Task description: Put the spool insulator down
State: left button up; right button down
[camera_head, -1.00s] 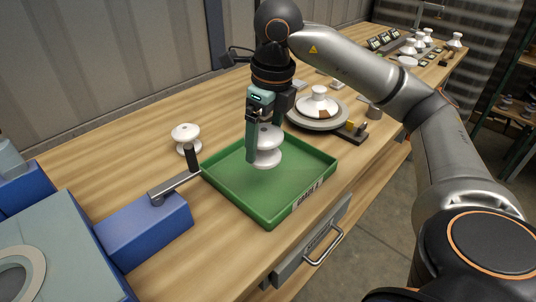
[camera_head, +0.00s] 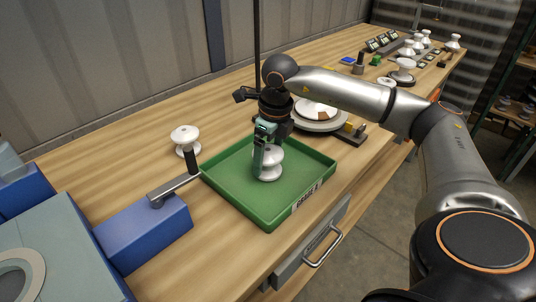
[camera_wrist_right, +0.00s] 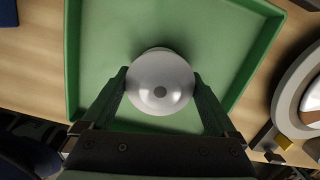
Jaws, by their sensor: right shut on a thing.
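The white spool insulator (camera_head: 270,164) is upright, low over or on the floor of the green tray (camera_head: 232,193). I cannot tell for sure whether its base touches the tray. My right gripper (camera_head: 266,158) comes down from above and is shut on the spool insulator. In the right wrist view the spool's round top (camera_wrist_right: 160,82) sits between the two fingers (camera_wrist_right: 161,92), with the green tray floor around it. My left gripper is not in view.
A second white spool (camera_head: 185,138) stands left of the tray, by a blue block with a metal arm (camera_head: 145,225). A round plate with a white insulator (camera_head: 316,113) stands behind the tray. The tray floor around the held spool is clear.

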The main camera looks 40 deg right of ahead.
aim_at(274, 151)
jog(key=shift+f, duration=0.1)
grip_release()
jog(key=r, duration=0.4)
jog(key=s+r, duration=0.1)
jog(key=r, duration=0.6)
jog(key=shift+s+d+r+p, duration=0.15)
jog(key=shift+r+p, duration=0.15)
jog(key=shift+r, duration=0.3)
